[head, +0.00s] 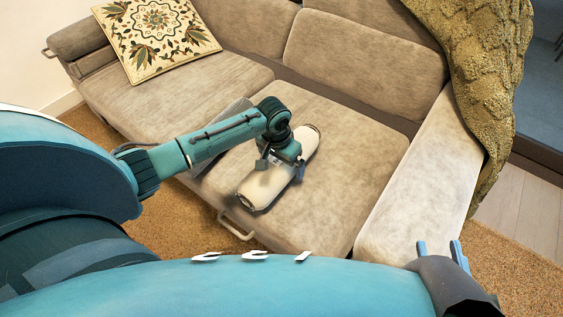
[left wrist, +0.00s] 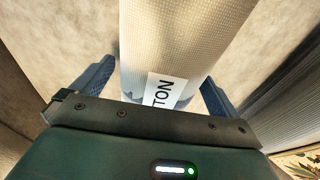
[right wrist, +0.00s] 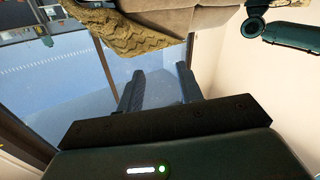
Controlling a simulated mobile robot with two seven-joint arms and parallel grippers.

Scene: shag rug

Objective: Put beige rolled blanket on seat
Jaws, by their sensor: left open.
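The beige rolled blanket (head: 262,187) lies on the right-hand seat cushion (head: 335,180) of the sofa in the head view. My left gripper (head: 280,172) is right above the roll, and its arm hides part of it. In the left wrist view the blanket (left wrist: 190,40) with a white label runs between the two blue fingers of my left gripper (left wrist: 160,88). The fingers are apart, one on each side of the roll, with small gaps showing. My right gripper (right wrist: 160,88) is open and empty, away from the sofa seat; its fingers show at the lower right in the head view (head: 440,250).
A patterned cushion (head: 157,33) lies on the left seat. An olive knitted throw (head: 488,80) hangs over the right armrest (head: 415,190). A metal handle (head: 235,228) sticks out at the seat's front edge. Brown carpet (head: 505,265) surrounds the sofa.

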